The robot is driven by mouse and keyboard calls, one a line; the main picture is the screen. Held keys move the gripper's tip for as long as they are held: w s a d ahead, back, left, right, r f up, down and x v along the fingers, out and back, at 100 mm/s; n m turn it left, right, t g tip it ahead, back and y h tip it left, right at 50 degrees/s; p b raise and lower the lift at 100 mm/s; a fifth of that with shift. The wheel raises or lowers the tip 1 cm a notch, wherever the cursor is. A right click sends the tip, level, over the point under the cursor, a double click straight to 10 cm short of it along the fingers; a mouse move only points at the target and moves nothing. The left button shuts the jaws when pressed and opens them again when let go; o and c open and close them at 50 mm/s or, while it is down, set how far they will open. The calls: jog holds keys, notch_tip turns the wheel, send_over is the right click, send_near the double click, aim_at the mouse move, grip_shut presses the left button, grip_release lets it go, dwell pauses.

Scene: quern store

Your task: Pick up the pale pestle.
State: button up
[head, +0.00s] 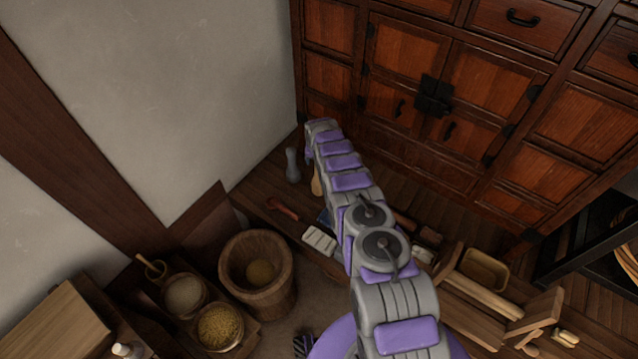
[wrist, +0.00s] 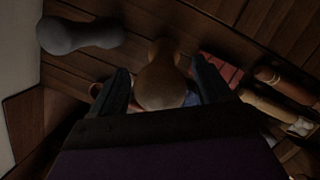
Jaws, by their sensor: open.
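A tan, waisted pestle (wrist: 158,75), the paler of two such shapes in the wrist view, lies in the picture between the two dark fingers of my gripper (wrist: 161,66). The fingers are apart, with a gap on each side of it; I cannot tell how deep it sits between them. Its lower end is partly hidden by my gripper's body. In the head view a small part of the tan pestle (head: 316,183) shows beside my arm, which covers the rest and my fingers. A grey pestle-shaped thing (wrist: 80,36) lies to the left; it shows upright in the head view (head: 292,165).
A reddish block (wrist: 222,72) and several rolls (wrist: 268,108) lie to the right of the fingers. In the head view, a red-brown tool (head: 283,208), a white ridged block (head: 320,240) and a wooden mortar (head: 237,285) stand left of my arm. A wooden cabinet (head: 400,60) rises behind.

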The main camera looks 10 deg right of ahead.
jog(key=shift+b+x, duration=0.9)
jog(key=shift+x, duration=0.2)
jog(key=c, duration=1.3)
